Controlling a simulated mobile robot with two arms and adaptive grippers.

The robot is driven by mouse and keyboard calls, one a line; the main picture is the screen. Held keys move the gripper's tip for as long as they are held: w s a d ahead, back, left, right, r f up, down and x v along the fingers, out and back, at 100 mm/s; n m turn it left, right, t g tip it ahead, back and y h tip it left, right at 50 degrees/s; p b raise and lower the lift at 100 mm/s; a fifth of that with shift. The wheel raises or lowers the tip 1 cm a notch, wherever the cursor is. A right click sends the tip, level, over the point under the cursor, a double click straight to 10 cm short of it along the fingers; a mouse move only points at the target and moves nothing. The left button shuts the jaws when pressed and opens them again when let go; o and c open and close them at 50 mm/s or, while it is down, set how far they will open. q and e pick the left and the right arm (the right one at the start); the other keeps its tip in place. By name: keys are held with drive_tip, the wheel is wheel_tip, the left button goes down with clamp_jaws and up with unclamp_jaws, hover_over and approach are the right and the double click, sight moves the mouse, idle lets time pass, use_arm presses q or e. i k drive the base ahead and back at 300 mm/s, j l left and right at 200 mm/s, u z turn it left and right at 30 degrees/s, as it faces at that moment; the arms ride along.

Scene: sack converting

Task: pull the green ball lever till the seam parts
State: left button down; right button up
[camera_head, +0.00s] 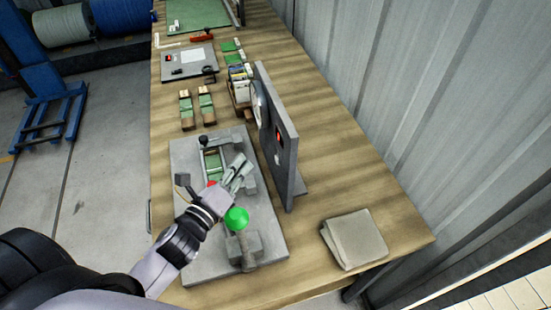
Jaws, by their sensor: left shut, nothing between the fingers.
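The green ball (236,219) tops a lever on a grey block near the front of a grey base plate (188,262). My left gripper (242,172) is over the middle of the plate, just behind the green ball in the picture. It is shut with nothing in it, and I see no clear contact with the ball. A green piece (214,164) sits in the fixture beyond the gripper. A dark ball (203,140) stands at the plate's far left. The seam cannot be made out. My right gripper is not in view.
An upright grey panel (285,150) stands along the plate's right side. A folded grey cloth (354,238) lies at the front right of the wooden table. Small green and tan blocks (187,110) and a grey board (189,62) lie farther back. Table to the panel's right is clear.

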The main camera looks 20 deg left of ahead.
sight(236, 219)
drive_tip(key=k+j, duration=0.15)
drive_tip(key=k, duration=0.6)
drive_tip(key=k+j, duration=0.15)
drive_tip(key=k, duration=0.6)
